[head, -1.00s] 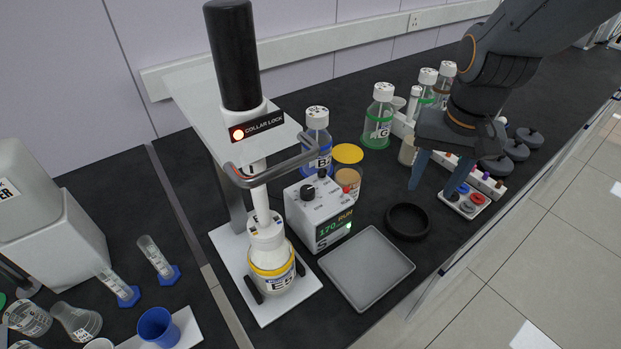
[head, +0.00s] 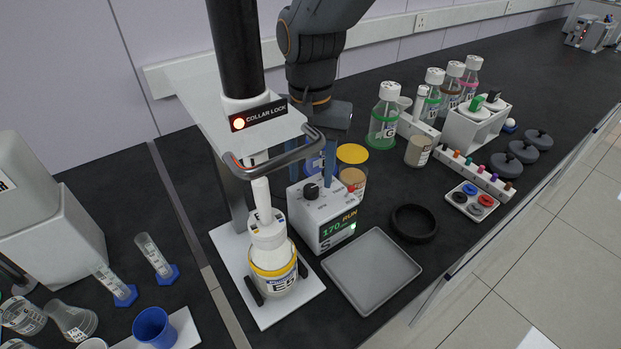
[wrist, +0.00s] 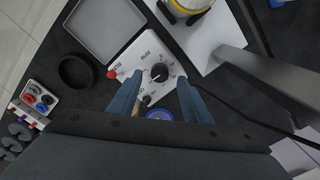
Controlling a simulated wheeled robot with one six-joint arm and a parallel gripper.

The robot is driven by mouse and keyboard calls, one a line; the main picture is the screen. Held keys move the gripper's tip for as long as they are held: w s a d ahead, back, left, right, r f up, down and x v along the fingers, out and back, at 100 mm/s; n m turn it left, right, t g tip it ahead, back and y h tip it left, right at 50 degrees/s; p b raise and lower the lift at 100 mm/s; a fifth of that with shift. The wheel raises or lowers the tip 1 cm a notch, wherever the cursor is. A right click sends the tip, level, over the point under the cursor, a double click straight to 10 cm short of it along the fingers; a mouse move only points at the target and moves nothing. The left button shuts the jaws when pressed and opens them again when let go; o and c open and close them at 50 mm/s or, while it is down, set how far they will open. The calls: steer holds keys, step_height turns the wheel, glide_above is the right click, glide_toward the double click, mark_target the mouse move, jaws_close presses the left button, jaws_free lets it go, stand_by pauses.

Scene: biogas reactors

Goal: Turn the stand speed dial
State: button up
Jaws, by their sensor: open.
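The stand control box (head: 322,222) is white with a green display reading 170 and RUN, beside the stirring stand. Its black speed dial (head: 311,192) sits on the top face, and a red button is near it. In the wrist view the dial (wrist: 159,72) has a white pointer mark and a printed scale, with a smaller knob (wrist: 146,99) below it. My gripper (wrist: 160,98) is open, its blue fingers apart on either side of the box's rear top, with the dial just beyond the fingertips. In the head view the fingers are partly hidden behind the stand's handle.
The stand (head: 232,252) holds a yellow-collared bottle (head: 273,270) under its collar lock handle. A grey tray (head: 371,270) and black ring (head: 414,223) lie in front and right. A blue-capped bottle (wrist: 159,114) and amber jar (head: 353,172) stand close behind the box.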

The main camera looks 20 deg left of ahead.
mark_target(311, 188)
steer(key=shift+f+p, duration=0.3)
steer(key=shift+f, duration=1.25)
steer(key=c, duration=1.1)
steer(key=shift+o, duration=0.2)
